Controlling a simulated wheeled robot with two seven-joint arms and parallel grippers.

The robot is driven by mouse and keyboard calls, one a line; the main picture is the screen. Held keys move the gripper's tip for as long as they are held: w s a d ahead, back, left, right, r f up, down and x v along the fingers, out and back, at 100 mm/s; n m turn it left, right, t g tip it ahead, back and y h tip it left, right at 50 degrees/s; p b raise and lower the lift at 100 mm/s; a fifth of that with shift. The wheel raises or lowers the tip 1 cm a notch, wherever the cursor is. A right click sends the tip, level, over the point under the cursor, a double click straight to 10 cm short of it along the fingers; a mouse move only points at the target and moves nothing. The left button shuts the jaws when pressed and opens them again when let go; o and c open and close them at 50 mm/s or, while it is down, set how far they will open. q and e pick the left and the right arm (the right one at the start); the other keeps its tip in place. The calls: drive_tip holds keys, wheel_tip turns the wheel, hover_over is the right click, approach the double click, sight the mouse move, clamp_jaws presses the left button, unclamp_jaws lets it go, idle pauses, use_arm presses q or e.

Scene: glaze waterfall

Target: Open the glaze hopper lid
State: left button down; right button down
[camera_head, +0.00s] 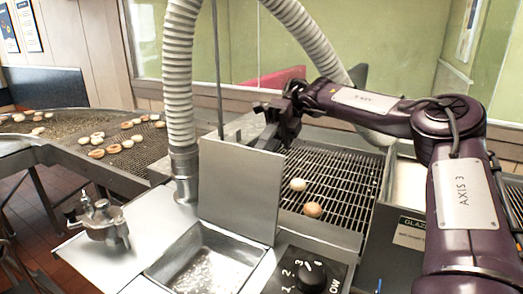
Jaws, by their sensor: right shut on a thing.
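The glaze hopper lid (238,190) is a flat grey metal plate. It stands raised, close to upright, at the back of the glaze hopper (256,250). The hopper is a square metal basin, and its inside shows, with a pale, speckled bottom. My right gripper (268,138), dark and partly hidden behind the lid, is shut at the lid's top right corner. The exact contact is hard to see. My left gripper is out of view.
A wire conveyor (335,185) with two doughnuts (312,209) runs behind the lid. A ribbed hose (181,80) rises left of it. A black dial (310,275) sits right of the hopper, a metal valve (103,222) left. More doughnuts lie on a curved conveyor (70,135).

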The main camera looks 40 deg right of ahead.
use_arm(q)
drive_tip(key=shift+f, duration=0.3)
use_arm(e)
wheel_tip(320, 180, down, 3)
drive_tip(key=shift+s+r, duration=0.1)
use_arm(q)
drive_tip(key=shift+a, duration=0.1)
use_arm(e)
drive_tip(key=c, duration=1.3)
unclamp_jaws()
drive_tip(key=shift+a, duration=0.1)
drive_tip(key=shift+c, duration=0.2)
drive_tip(key=shift+o, duration=0.8)
drive_tip(key=shift+a, duration=0.15)
drive_tip(key=shift+a+r, duration=0.1)
drive_tip(key=c, duration=0.3)
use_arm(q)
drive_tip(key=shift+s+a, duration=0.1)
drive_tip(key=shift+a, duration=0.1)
use_arm(e)
drive_tip(key=shift+s+a+r, duration=0.1)
drive_tip(key=shift+r, duration=0.1)
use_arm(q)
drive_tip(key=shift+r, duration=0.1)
use_arm(e)
drive_tip(key=shift+r, duration=0.15)
